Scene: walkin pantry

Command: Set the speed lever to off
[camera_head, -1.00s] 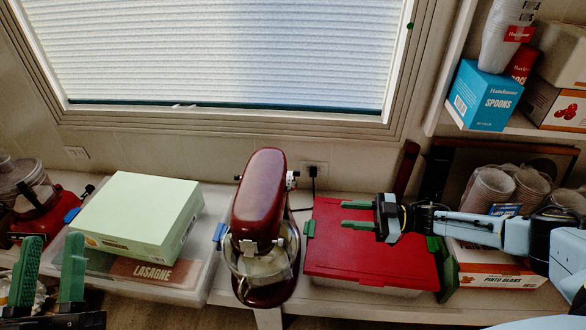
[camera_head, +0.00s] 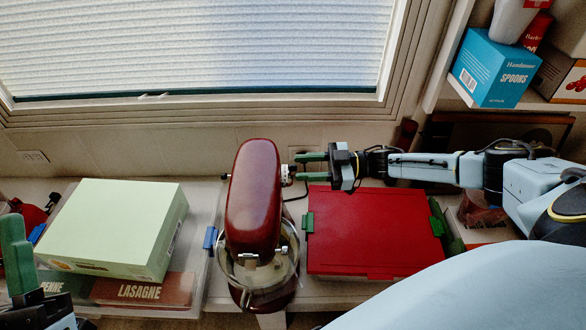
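The dark red stand mixer (camera_head: 254,195) stands on the counter with its head lowered over a clear bowl (camera_head: 232,265). A small light-and-dark knob or lever (camera_head: 287,174) sticks out of the right side of its head; its setting is too small to read. My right gripper (camera_head: 302,167) reaches in from the right. Its two green fingers are apart and empty, pointing left, with their tips close to that knob; I cannot tell whether they touch it. My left gripper (camera_head: 16,256) is at the lower left edge, partly cut off, with one green finger showing, away from the mixer.
A red-lidded box (camera_head: 372,235) stands right of the mixer, below my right arm. A pale green box (camera_head: 118,225) lies on a clear bin at left, by a lasagne pack (camera_head: 142,291). A blue spoons box (camera_head: 494,72) sits on the upper right shelf.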

